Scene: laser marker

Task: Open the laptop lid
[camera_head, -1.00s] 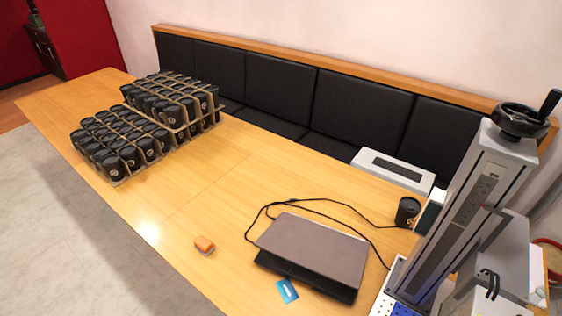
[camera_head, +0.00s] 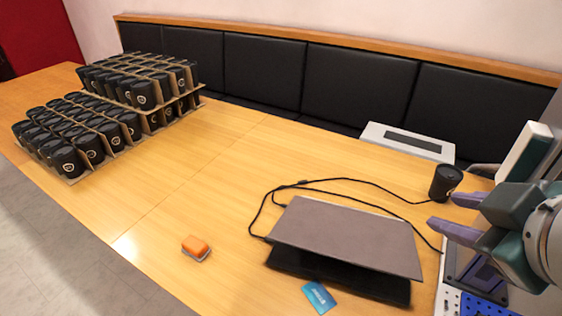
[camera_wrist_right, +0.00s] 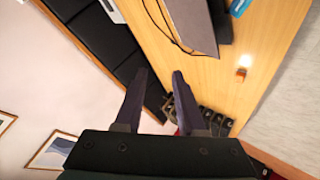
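The laptop (camera_head: 345,235) lies on the wooden table at the lower right of the head view. Its grey lid is slightly raised above the black base (camera_head: 340,275), with a dark gap along the near edge. A grey panel that looks like its lid also shows at the top of the wrist view (camera_wrist_right: 193,25). My right gripper (camera_head: 447,212) is to the right of the laptop, apart from it. Its two fingers are spread, with nothing between them, also in the wrist view (camera_wrist_right: 160,73). My left gripper is out of view.
A black cup (camera_head: 445,182) stands close behind my right gripper. Cables (camera_head: 262,205) run behind the laptop. A blue card (camera_head: 319,297) and an orange item (camera_head: 195,246) lie near it. Stacked cup trays (camera_head: 75,140) fill the far left. The table's middle is clear.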

